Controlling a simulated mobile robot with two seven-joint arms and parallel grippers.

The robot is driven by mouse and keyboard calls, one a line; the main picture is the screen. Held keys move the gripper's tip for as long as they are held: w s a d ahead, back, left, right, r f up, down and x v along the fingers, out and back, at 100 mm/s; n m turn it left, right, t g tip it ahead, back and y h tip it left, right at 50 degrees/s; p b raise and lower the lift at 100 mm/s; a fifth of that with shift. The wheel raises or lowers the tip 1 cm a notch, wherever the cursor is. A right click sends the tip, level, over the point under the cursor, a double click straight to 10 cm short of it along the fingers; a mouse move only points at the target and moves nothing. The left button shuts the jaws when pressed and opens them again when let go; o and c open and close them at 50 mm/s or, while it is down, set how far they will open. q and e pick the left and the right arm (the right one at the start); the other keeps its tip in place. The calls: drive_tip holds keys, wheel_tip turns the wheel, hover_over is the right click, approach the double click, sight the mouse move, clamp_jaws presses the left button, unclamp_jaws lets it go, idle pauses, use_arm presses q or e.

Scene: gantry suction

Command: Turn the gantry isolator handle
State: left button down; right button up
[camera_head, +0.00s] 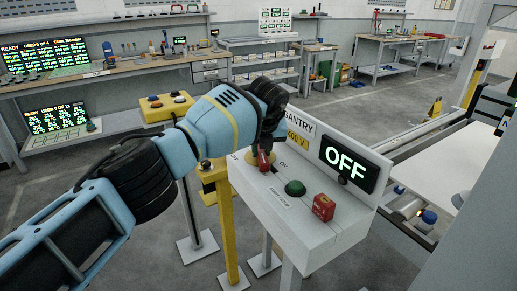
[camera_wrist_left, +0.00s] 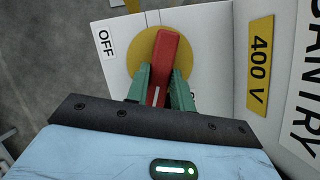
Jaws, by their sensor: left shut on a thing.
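The gantry isolator handle is red and sits on a yellow disc (camera_wrist_left: 189,44) on the white control box (camera_head: 299,222). In the head view the red handle (camera_head: 264,163) shows just below my left wrist. In the left wrist view the handle (camera_wrist_left: 165,62) stands between the two green fingers of my left gripper (camera_wrist_left: 163,82), which is shut on it. The handle's far end points away from the gripper, beside the "OFF" label (camera_wrist_left: 106,42). The display (camera_head: 346,163) reads "OFF". The right gripper is not in view.
A green button (camera_head: 295,188) and a red block (camera_head: 323,207) sit on the box, right of the handle. A yellow post (camera_head: 228,232) stands left of the box. A yellow button box (camera_head: 166,106) stands behind my arm. Benches line the back.

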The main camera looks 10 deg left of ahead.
use_arm(q)
drive_tip(key=n, duration=0.1)
drive_tip(key=n+b, duration=0.1)
drive_tip(key=shift+w+f+n+y, duration=0.2)
drive_tip(key=shift+f+n+y, duration=0.1)
drive_tip(key=shift+f+y, duration=0.1)
drive_tip(key=shift+w+d+r+n+g+y+b, duration=0.1)
drive_tip(key=shift+r+n+g+y+b, duration=0.15)
drive_tip(key=shift+n+g+b, duration=0.45)
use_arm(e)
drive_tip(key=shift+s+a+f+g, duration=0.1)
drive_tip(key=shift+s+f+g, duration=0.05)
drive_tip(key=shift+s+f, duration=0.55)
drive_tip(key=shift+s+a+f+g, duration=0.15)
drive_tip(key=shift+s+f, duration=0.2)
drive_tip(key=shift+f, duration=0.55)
use_arm(q)
drive_tip(key=shift+n, duration=0.4)
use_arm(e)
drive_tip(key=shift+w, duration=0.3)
